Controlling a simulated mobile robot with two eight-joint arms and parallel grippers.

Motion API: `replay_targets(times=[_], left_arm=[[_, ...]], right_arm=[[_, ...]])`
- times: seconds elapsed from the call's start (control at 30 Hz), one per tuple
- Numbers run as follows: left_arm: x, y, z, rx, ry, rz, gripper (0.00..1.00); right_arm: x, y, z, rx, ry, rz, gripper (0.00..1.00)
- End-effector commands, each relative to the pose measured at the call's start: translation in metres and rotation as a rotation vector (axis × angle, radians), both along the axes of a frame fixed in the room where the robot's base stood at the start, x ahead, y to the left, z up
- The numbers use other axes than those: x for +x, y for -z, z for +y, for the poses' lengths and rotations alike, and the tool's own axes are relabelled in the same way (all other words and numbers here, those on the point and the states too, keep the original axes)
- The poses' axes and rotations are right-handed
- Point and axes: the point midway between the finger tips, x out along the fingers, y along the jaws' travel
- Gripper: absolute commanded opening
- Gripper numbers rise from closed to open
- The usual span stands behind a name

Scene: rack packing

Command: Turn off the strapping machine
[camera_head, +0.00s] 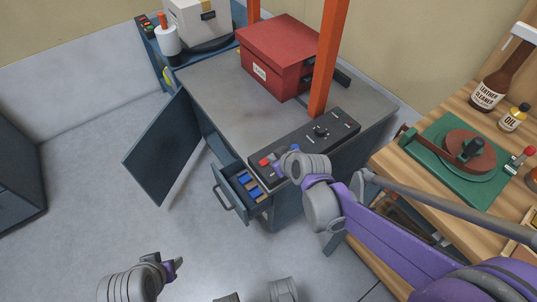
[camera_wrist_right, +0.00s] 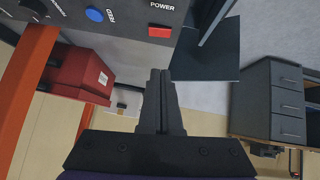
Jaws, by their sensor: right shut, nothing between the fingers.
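The strapping machine (camera_head: 225,95) is a grey-topped cabinet with an orange arch. Its dark control panel (camera_head: 335,127) runs along the near edge. A red power switch (camera_head: 264,162) sits at the panel's left end; the right wrist view shows the red switch (camera_wrist_right: 159,31) beside the word POWER. My right gripper (camera_head: 274,159) is beside this switch, shut and empty. In the right wrist view its closed fingertips (camera_wrist_right: 160,72) are apart from the switch in the picture; whether they touch it I cannot tell. My left gripper (camera_head: 177,264) is low at the left, its jaws unclear.
A red box (camera_head: 280,58) sits on the machine top under the arch. A cabinet door (camera_head: 160,145) and a drawer (camera_head: 240,190) stand open. A blue button (camera_wrist_right: 94,14) is near the power switch. A wooden bench (camera_head: 420,165) with bottles stands at the right.

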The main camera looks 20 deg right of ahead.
Motion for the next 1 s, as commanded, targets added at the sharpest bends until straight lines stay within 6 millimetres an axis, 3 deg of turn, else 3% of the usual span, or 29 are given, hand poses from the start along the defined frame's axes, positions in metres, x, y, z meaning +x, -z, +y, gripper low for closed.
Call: replay_targets(times=[0.2, 0.6, 0.83, 1.0], left_arm=[[0.000, -0.008, 0.000, 0.000, 0.000, -0.003, 0.50], [0.000, -0.008, 0.000, 0.000, 0.000, -0.003, 0.50], [0.000, 0.013, 0.000, 0.000, 0.000, 0.004, 0.50], [0.000, 0.014, 0.000, 0.000, 0.000, 0.005, 0.50]], right_arm=[[-0.017, -0.018, -0.004, 0.001, 0.002, 0.000, 0.00], [-0.020, -0.020, -0.005, 0.001, 0.001, 0.000, 0.00], [-0.019, -0.019, -0.018, 0.000, 0.004, 0.000, 0.00], [-0.018, -0.023, -0.019, 0.000, 0.002, -0.001, 0.00]])
